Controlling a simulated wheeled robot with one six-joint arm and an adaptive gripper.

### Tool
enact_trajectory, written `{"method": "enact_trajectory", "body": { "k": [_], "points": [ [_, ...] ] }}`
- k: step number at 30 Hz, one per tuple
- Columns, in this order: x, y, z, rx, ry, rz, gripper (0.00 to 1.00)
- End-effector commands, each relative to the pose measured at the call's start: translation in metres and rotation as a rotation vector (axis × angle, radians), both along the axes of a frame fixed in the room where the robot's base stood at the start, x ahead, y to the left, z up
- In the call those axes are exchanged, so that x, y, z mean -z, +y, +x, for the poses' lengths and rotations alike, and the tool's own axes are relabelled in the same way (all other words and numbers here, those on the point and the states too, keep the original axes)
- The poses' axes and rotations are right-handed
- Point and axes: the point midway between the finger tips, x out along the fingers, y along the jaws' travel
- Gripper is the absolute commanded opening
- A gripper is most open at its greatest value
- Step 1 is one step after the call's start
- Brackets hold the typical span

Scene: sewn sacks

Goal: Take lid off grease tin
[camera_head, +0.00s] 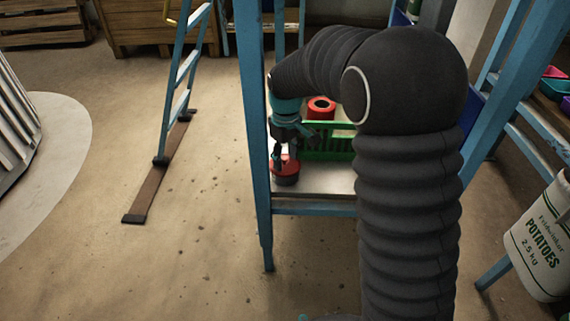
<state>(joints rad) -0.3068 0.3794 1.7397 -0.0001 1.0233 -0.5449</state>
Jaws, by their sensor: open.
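The grease tin (287,179) is a small dark round tin with a red lid (283,164) on top. It stands at the front left of a pale shelf inside a blue frame. My gripper (285,160) points down right over the tin, its dark fingers open and reaching to the lid's level. The fingers hide part of the lid. I cannot tell from this view whether they touch it.
A green crate (328,143) stands just behind the tin, with a red ring-shaped object (321,106) behind it. A blue frame post (254,130) rises close at the left. A potato sack (541,240) leans at the right. The floor at left is mostly clear.

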Motion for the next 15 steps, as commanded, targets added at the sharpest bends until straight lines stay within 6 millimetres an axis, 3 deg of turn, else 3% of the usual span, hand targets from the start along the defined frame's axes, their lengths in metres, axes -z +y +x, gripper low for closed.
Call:
{"method": "enact_trajectory", "body": {
  "k": [5,11,15],
  "points": [
    [-0.0002,0.0000,0.0000,0.000,-0.001,0.001,0.54],
    [-0.0004,0.0001,0.0001,0.000,-0.001,0.001,0.13],
    [-0.0005,0.0001,0.0001,0.000,-0.001,0.001,0.12]
  ]
}}
